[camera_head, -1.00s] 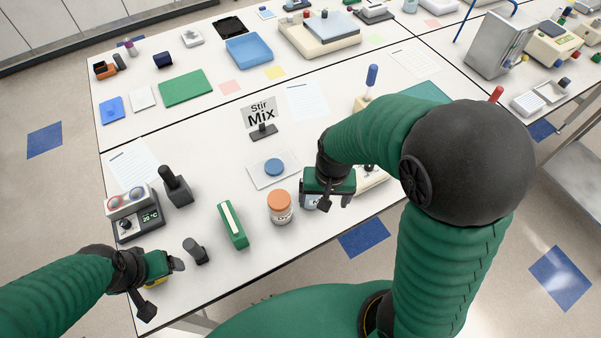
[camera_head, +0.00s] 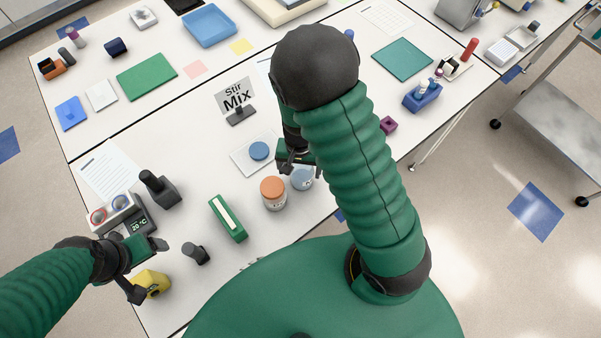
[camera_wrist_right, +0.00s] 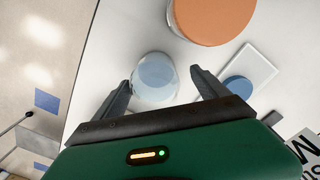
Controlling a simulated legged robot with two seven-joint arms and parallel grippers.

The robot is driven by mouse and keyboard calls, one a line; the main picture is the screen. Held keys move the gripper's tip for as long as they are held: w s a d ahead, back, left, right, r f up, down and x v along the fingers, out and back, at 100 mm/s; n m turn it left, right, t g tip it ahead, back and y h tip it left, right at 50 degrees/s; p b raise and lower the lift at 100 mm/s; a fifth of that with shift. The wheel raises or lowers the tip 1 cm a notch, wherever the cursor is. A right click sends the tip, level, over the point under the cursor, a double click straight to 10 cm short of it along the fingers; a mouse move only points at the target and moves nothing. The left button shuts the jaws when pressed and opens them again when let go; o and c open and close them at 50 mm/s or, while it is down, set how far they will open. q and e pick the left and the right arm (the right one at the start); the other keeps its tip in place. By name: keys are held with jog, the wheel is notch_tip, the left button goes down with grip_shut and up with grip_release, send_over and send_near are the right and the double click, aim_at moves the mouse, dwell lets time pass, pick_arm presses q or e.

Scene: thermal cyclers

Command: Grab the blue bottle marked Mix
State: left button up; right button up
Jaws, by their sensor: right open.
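A pale blue, round bottle (camera_head: 302,179) stands on the table right of an orange-lidded jar (camera_head: 273,192). Its label is not readable. My right gripper (camera_head: 296,160) is at the bottle's far side in the head view, partly hidden by my arm. In the right wrist view, the bottle (camera_wrist_right: 155,75) shows between the two open fingers of the right gripper (camera_wrist_right: 161,80), with gaps on both sides. My left gripper (camera_head: 150,268) has its fingers apart over the table's left front, near a yellow object (camera_head: 153,283), and holds nothing that I can see.
The orange-lidded jar is close to the bottle; it also shows in the wrist view (camera_wrist_right: 212,15). Behind stand a white plate with a blue disc (camera_head: 259,150) and a "Stir Mix" sign (camera_head: 236,97). A green block (camera_head: 228,218) lies left. The table's front edge is near.

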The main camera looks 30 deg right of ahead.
jog(key=f, duration=0.2)
jog(key=s+f, duration=0.1)
jog(key=shift+f, duration=0.4)
jog(key=shift+w+d+f, duration=0.1)
jog(key=shift+f, duration=0.15)
jog(key=shift+w+d+f, duration=0.1)
jog(key=shift+w+d, duration=0.15)
jog(key=c, duration=0.5)
jog(key=shift+s+a, duration=0.15)
jog(key=c, duration=1.2)
grip_shut()
